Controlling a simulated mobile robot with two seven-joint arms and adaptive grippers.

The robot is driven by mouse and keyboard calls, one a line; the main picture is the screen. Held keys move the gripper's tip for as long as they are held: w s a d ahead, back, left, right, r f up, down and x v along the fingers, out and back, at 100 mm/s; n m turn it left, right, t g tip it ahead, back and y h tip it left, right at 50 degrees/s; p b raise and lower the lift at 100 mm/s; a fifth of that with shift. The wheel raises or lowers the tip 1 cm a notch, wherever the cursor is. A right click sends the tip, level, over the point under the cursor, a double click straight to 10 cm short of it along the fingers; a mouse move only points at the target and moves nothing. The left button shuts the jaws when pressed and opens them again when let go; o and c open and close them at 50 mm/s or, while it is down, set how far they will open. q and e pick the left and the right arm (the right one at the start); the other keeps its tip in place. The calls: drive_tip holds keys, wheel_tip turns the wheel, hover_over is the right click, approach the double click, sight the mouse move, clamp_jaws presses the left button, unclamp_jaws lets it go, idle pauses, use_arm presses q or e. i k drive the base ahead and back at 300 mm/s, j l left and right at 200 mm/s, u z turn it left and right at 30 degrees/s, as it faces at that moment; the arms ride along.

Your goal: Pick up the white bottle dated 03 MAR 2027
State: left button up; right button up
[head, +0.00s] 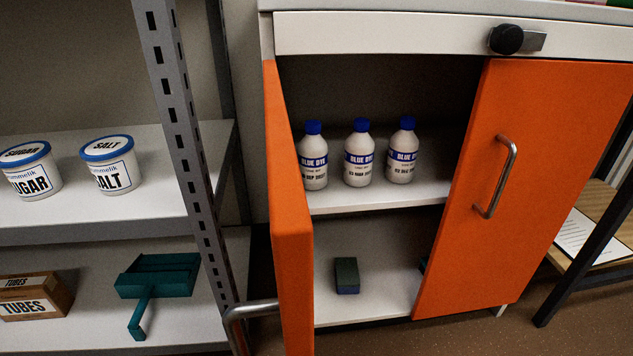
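Several white bottles with blue caps and "BLUE DYE" labels, no more than a row of three, stand upright on the cabinet's upper shelf (400,197). The middle bottle (359,160) has small date print that seems to read 03 MAR; its year is too small to read surely. The left bottle (313,165) seems to read SEP and is partly hidden by the open left door. The right bottle (403,155) has a date too small to read surely. Neither of my grippers is in view.
The orange left door (290,220) stands open toward me; the right door (530,190) covers the cabinet's right side. Left rack holds sugar tub (32,172), salt tub (109,166), TUBES box (35,297) and teal dustpan (155,280).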

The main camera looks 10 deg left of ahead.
sight(359, 156)
drive_tip(key=l+u, duration=0.25)
drive_tip(key=l, duration=0.25)
drive_tip(key=l+u, duration=0.2)
drive_tip(key=l, duration=0.3)
drive_tip(key=k+l+u, duration=0.25)
drive_tip(key=l, duration=0.2)
drive_tip(key=i+l+u, duration=0.15)
drive_tip(key=l, duration=0.2)
drive_tip(key=l+u, duration=0.15)
drive_tip(key=l, duration=0.2)
drive_tip(key=j+z, duration=0.5)
drive_tip(key=j, duration=1.05)
